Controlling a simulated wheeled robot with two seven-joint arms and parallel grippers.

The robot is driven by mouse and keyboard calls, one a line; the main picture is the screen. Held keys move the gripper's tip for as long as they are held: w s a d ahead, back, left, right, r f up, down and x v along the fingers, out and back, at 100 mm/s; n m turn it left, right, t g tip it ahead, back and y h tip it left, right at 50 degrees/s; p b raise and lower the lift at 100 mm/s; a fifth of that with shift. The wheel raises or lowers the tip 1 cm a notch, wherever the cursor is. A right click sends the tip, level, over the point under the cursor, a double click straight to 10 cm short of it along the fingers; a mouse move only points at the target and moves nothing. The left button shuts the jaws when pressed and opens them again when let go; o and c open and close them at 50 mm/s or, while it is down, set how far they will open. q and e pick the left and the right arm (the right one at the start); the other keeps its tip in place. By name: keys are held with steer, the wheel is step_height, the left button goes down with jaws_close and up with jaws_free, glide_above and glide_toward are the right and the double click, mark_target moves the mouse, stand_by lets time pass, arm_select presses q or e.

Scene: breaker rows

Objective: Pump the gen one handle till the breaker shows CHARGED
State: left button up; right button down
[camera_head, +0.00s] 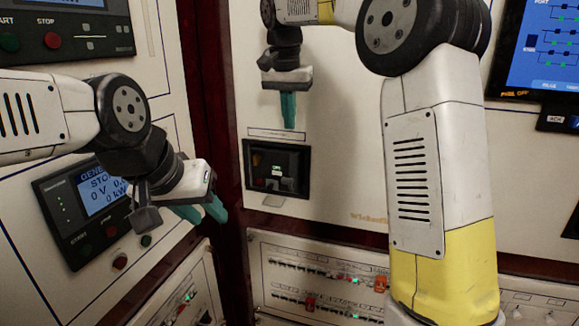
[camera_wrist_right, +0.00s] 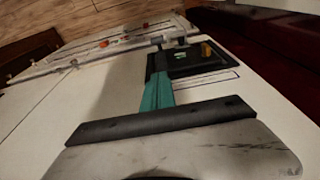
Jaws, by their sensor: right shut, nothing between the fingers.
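The breaker (camera_head: 277,168) is a dark, black-framed unit set into the white panel in the middle of the head view. A small green lit mark and a pale label show on its face, too small to read. Its black frame also shows in the right wrist view (camera_wrist_right: 190,71). I cannot make out the pump handle clearly. My right gripper (camera_head: 288,124) points down just above the breaker, its teal fingers shut and empty, apart from the frame in the head view. My left gripper (camera_head: 204,213) is at the left, its teal fingers apart and empty, beside the generator controller.
The generator controller (camera_head: 92,205) with a blue screen is on the left panel. Below the breaker is a panel of small switches (camera_head: 327,277) with red-orange pieces. A blue screen (camera_head: 545,45) is at the upper right. My right arm hides part of the panel.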

steer(key=shift+f, duration=0.1)
glide_above(288, 180)
steer(key=w+d, duration=0.1)
steer(key=w, duration=0.2)
step_height(288, 180, down, 10)
steer(key=shift+f, duration=0.1)
steer(key=shift+s+a+f, duration=0.2)
steer(key=shift+s+f, duration=0.5)
steer(key=shift+f, duration=0.15)
steer(key=shift+s+a+f, duration=0.1)
steer(key=shift+s+f, duration=0.2)
steer(key=shift+f, duration=0.25)
steer(key=shift+s+a+f+t, duration=0.1)
steer(key=shift+s+a+t, duration=0.05)
steer(key=shift+s+t, duration=0.2)
steer(key=shift+s+f+t, duration=0.1)
steer(key=shift+t, duration=0.15)
